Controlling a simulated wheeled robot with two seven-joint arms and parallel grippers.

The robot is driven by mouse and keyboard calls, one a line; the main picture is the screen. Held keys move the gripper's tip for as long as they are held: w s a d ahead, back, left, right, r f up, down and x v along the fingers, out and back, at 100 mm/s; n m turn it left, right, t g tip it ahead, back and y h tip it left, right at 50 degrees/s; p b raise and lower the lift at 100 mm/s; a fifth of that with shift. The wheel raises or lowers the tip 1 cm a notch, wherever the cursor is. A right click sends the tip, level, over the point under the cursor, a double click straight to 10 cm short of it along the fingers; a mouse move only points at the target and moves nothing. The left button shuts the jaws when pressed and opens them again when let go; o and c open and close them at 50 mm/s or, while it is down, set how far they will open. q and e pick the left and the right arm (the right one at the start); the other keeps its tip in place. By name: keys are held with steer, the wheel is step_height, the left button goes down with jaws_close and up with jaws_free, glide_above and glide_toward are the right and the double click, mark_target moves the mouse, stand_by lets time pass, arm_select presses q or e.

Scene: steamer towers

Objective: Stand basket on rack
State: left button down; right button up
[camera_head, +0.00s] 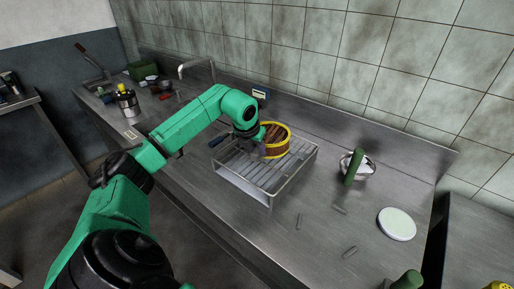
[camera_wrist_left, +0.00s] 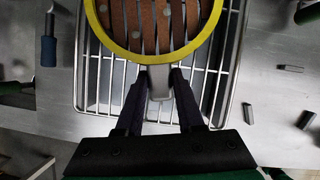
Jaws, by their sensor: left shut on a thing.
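The basket (camera_head: 275,141) is round, with brown slats and a yellow rim. In the head view it is at the rack's far side, upright over the bars. In the left wrist view the basket (camera_wrist_left: 150,50) shows its slatted inside and yellow rim. My left gripper (camera_head: 257,143) is shut on the basket's near side; in the wrist view its two dark fingers (camera_wrist_left: 159,85) close on a pale tab below the rim. The wire rack (camera_head: 265,178) stands on the steel counter. I cannot tell whether the basket touches the bars. My right gripper is not in view.
A white round lid or plate (camera_head: 397,224) lies on the counter at right. A metal bowl (camera_head: 357,165) with a green cylinder stands behind it. Small metal pieces (camera_head: 350,252) lie in front. A sink tap (camera_head: 197,68) and clutter are at the far left.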

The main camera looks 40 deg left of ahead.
arm_select(q)
steer(key=shift+f+b, duration=0.35)
steer(key=shift+f, duration=0.35)
stand_by(0.4)
steer(key=shift+c, duration=2.2)
jaws_free()
steer(key=shift+r, duration=0.1)
steer(key=b+v, duration=0.1)
steer(key=v, duration=1.3)
steer(key=shift+s, duration=0.15)
steer(key=shift+d+r, duration=0.1)
steer(key=shift+r, duration=0.05)
